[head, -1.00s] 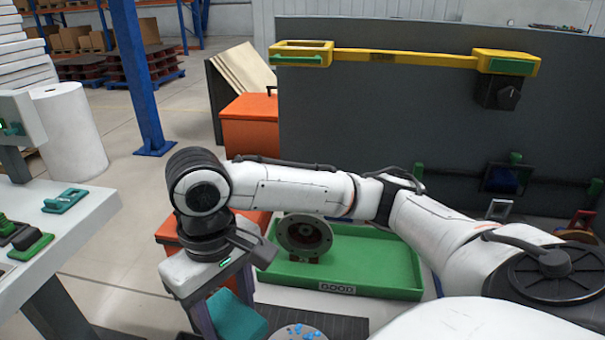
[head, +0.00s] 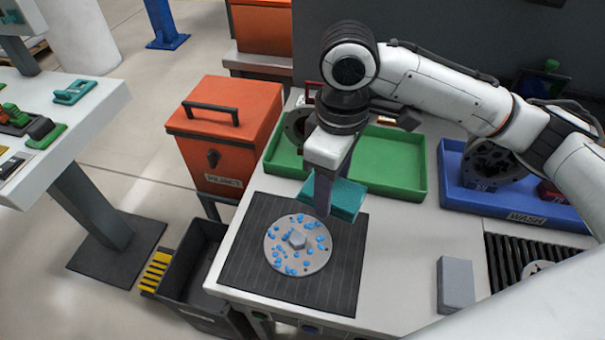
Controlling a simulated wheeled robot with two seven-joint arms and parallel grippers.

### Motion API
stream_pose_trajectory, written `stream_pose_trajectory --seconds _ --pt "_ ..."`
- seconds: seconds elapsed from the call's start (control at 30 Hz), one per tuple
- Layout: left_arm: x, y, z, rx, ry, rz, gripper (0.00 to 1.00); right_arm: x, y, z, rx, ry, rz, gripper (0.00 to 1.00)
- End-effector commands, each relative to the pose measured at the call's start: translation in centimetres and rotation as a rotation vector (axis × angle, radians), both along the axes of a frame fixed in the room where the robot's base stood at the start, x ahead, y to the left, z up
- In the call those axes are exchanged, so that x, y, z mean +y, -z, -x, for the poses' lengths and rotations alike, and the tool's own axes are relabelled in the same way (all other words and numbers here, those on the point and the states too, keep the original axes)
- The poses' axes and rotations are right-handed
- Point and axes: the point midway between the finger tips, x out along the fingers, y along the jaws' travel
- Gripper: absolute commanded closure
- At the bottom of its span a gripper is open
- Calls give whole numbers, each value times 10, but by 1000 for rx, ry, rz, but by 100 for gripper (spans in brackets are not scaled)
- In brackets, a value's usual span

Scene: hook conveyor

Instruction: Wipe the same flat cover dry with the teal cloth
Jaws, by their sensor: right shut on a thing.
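The flat cover (head: 297,262) is a grey disc with a raised hub in its middle. Several blue drops lie across its face. It rests on a dark ribbed mat (head: 340,284) near the front left of the bench. My right gripper (head: 325,200) points down, shut on the teal cloth (head: 347,197), just behind and to the right of the cover. The cloth appears to be above the mat, apart from the cover's middle. The gripper hides part of the cloth. My left gripper is not in view.
A green tray (head: 397,165) holding a round part stands behind the cloth. A blue WASH tray (head: 520,205) is to the right. A grey block (head: 455,284) lies on the bench. An orange REJECT bin (head: 225,135) and a black crate (head: 200,275) stand left of the bench.

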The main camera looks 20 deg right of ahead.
Motion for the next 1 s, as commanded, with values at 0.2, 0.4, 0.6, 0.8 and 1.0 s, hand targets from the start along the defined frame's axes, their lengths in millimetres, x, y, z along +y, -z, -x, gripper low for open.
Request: stream_pose_trajectory --seconds 0.2,0.4,0.6,0.8,1.0 --pt "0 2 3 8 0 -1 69 15 15 -23 1 -543 1 68" --pt "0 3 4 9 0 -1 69 27 29 -44 1 -1044 2 68" --pt "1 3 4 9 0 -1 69 34 41 -63 0 -1482 3 68" --pt "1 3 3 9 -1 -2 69 37 48 -74 1 -1742 3 68" --pt "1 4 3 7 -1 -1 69 38 53 -77 0 -1814 2 68"
